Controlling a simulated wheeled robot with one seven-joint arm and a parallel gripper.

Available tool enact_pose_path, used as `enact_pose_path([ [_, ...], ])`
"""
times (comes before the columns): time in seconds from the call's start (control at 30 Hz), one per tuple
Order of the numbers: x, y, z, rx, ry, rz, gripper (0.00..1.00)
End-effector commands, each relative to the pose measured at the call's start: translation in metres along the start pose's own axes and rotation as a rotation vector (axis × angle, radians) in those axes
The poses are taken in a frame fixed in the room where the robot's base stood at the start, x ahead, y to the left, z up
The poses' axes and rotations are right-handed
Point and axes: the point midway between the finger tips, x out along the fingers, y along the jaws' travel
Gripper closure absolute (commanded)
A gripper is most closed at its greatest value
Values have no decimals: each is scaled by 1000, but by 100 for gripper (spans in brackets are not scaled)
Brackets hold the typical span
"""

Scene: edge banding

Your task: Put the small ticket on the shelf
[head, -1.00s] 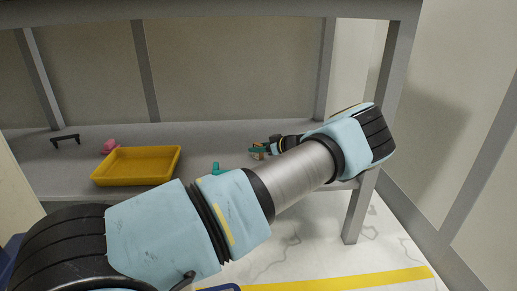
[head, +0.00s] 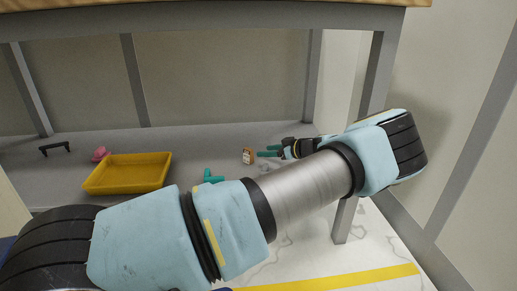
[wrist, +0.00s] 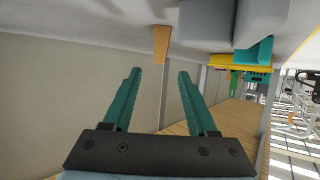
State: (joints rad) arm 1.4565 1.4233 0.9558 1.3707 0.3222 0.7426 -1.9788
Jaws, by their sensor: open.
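The small ticket (head: 248,156), orange with a pale printed face, stands upright on the grey lower shelf (head: 222,140). My gripper (head: 262,153) is just right of it in the head view, with teal fingers open and empty. In the wrist view, the ticket shows edge-on as an orange strip (wrist: 161,44) touching the grey shelf surface, which appears at the top. It lies beyond the spread fingertips (wrist: 159,72), apart from them.
A yellow tray (head: 128,173), a pink object (head: 101,154) and a black handle-like piece (head: 55,149) are on the shelf to the left. A teal object (head: 212,176) shows partly above my arm. A shelf post (head: 312,85) stands behind the gripper.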

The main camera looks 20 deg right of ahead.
Motion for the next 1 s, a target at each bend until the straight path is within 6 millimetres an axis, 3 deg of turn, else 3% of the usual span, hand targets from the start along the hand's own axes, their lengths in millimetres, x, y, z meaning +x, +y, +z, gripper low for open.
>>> enact_pose_path([
  [0.1,-12,0,-1,0,0,0,42],
  [0.3,-18,0,0,-1,0,-1,42],
  [0.47,6,-22,-11,17,-57,-62,42],
  [0.57,39,-63,-25,59,-178,-158,42],
  [0.7,77,-142,-38,141,-433,-263,42],
  [0.83,84,-205,-47,206,-664,-269,42],
  [1.0,68,-270,-62,271,-908,-164,42],
])
